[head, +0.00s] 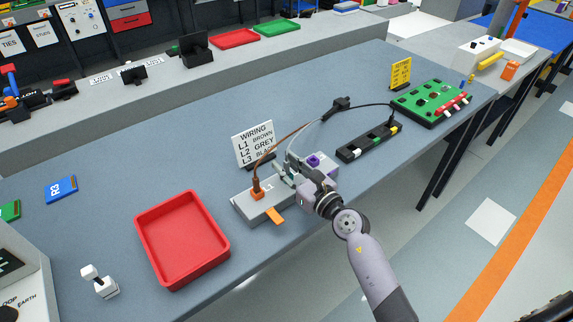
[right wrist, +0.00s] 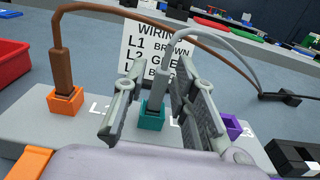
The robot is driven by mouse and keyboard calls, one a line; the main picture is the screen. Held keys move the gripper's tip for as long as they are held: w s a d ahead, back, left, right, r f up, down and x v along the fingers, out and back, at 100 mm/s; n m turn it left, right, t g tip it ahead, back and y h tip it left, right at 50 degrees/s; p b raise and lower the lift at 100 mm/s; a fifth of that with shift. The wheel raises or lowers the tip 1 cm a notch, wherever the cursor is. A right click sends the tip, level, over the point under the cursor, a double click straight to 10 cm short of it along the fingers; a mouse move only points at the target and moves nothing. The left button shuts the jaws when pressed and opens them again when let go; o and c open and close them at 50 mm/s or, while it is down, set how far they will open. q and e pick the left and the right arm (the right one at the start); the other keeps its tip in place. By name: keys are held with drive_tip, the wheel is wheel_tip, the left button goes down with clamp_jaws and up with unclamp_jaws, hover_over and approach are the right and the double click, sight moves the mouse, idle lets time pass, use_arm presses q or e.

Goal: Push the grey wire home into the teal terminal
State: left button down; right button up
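The grey wire's straight end (right wrist: 159,88) stands upright with its lower tip at the mouth of the teal terminal (right wrist: 151,117); how deep it sits cannot be told. The grey wire (head: 300,137) arches back from there in the head view. My right gripper (right wrist: 160,100) is open, with one finger on each side of the grey wire's end and gaps visible beside it. In the head view, my right gripper (head: 289,166) is over the grey terminal block (head: 262,207) and largely hides the teal terminal. My left gripper is not in view.
The brown wire (right wrist: 62,65) stands in the orange terminal (right wrist: 66,101), left of the teal one. A purple terminal (right wrist: 233,127) is on the right. A wiring sign (head: 253,143) stands behind the block. A red tray (head: 226,250) lies left; a black strip (head: 350,154) lies right.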

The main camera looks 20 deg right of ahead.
drive_tip(key=shift+o, duration=0.5)
drive_tip(key=shift+s+d, duration=0.1)
drive_tip(key=shift+s, duration=0.05)
drive_tip(key=v, duration=1.1)
drive_tip(key=shift+s, duration=0.35)
drive_tip(key=shift+d+r, duration=0.1)
